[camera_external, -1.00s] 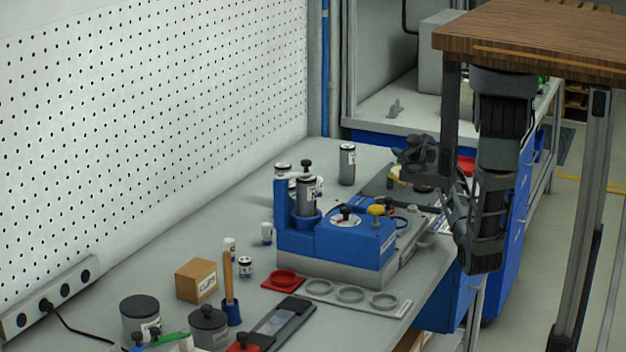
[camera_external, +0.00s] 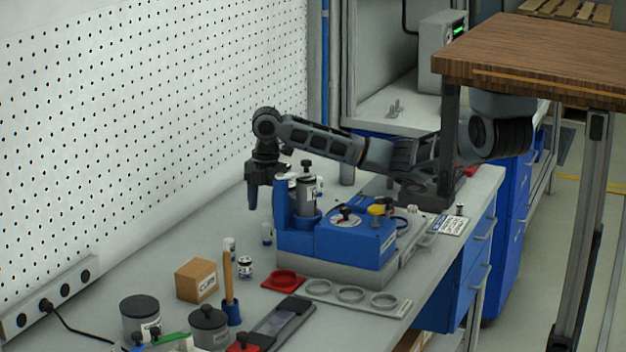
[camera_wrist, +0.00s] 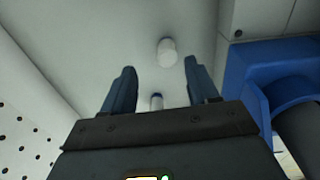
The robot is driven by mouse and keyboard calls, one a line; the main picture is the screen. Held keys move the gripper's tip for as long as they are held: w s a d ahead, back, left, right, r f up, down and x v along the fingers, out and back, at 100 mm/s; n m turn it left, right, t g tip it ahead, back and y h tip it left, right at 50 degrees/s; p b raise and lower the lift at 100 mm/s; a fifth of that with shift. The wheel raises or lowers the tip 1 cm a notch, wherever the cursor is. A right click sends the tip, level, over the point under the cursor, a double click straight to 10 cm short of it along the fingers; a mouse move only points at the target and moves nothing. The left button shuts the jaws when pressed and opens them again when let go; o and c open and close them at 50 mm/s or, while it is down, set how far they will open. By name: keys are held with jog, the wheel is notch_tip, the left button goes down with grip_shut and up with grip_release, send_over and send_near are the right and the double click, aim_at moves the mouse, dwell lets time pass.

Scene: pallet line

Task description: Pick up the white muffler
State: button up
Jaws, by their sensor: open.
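My gripper (camera_external: 266,204) points down above the bench, left of the blue machine. In the wrist view its two blue fingers (camera_wrist: 159,66) are spread apart with nothing held. A small plain white cylinder (camera_wrist: 167,52), which looks like the white muffler, lies on the bench beyond and between the fingertips. A second small white piece with a dark blue part (camera_wrist: 156,101) shows nearer, partly hidden by the gripper body. I cannot tell which of these is the muffler.
The blue machine (camera_external: 352,243) with a grey canister stands close right of my gripper. The pegboard wall (camera_external: 150,120) is to the left.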

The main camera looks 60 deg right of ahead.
aim_at(267, 224)
jog(key=shift+s+a+f, duration=0.15)
jog(key=shift+s+f, duration=0.05)
jog(key=shift+s, duration=0.15)
jog(key=shift+s+f+n, duration=0.1)
jog(key=shift+f+n, duration=0.2)
jog(key=shift+f, duration=0.05)
jog(key=shift+a+f+p, duration=0.1)
jog(key=shift+f+p, duration=0.4)
jog(key=shift+f, duration=3.05)
jog(key=shift+c, duration=0.4)
grip_shut()
